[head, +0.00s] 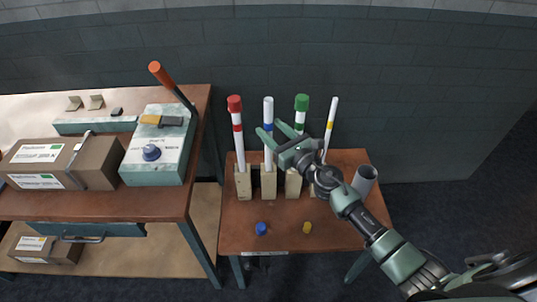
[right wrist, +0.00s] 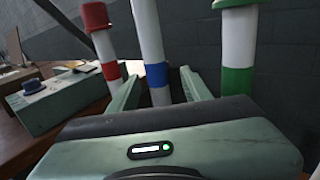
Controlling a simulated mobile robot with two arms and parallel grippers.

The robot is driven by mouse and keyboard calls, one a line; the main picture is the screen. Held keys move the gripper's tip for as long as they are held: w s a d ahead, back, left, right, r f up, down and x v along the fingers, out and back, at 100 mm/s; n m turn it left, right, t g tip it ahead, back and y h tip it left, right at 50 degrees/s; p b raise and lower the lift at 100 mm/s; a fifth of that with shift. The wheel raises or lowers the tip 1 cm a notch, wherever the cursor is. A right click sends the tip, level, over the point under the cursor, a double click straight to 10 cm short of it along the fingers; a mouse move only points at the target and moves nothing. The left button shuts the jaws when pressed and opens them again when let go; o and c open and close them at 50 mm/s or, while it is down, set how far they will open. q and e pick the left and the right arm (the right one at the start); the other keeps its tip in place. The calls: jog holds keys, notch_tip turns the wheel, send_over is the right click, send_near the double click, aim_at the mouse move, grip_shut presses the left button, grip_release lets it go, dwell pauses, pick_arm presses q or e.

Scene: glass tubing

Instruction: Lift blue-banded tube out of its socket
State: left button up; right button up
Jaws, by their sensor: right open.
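The blue-banded tube (head: 268,112) is white and uncapped, and stands upright in a wooden socket block (head: 268,181). My right gripper (head: 270,133) is open at the height of the blue band, with its fingers at the tube. In the right wrist view the tube (right wrist: 148,38) stands between the two open fingers (right wrist: 160,92), with its blue band (right wrist: 157,75) near the fingertips. I cannot tell whether either finger touches it. My left gripper is not in view.
A red-capped tube (head: 237,135) stands left of the blue-banded one and a green-capped tube (head: 300,112) right of it, both close. A yellow-banded tube (head: 331,120) and a grey cup (head: 364,180) are further right. A blue cap (head: 261,228) and a yellow cap (head: 307,228) lie in front.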

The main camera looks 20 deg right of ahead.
jog(key=x, duration=0.4)
jog(key=shift+w+a+f, duration=0.2)
jog(key=shift+a+f, duration=0.05)
grip_shut()
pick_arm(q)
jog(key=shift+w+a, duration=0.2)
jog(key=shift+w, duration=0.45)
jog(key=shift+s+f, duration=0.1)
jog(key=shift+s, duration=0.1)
